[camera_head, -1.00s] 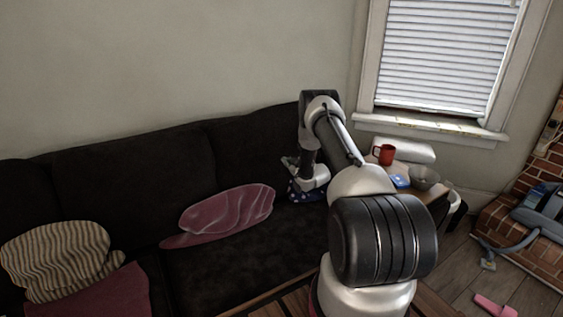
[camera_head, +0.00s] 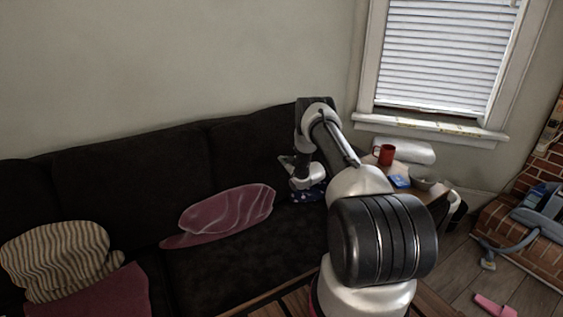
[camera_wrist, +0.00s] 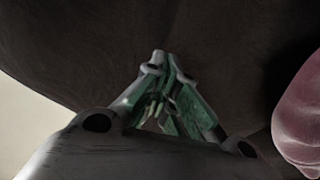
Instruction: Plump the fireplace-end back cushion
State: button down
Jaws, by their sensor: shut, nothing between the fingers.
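The fireplace-end back cushion (camera_head: 245,145) is the dark right-hand section of the sofa's back, upright against the wall side. My arm hides its right part. My gripper (camera_head: 284,160) is in front of this cushion, with its fingertips pointing at it. In the wrist view the gripper (camera_wrist: 165,58) is shut and empty, its tips close together against the dark cushion cloth (camera_wrist: 95,60). I cannot tell whether the tips touch the cloth.
A pink cushion (camera_head: 225,213) lies on the seat, left of my gripper. A blue spotted item (camera_head: 312,193) sits below the gripper. A striped cushion (camera_head: 58,260) is far left. A side table right of my arm holds a red mug (camera_head: 384,154) and a bowl (camera_head: 423,176).

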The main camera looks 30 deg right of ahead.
jog(key=s+d, duration=0.2)
jog(key=d, duration=0.7)
jog(key=shift+s+r, duration=0.35)
jog(key=shift+r, duration=0.05)
dwell(1.4)
jog(key=shift+d+f, duration=0.1)
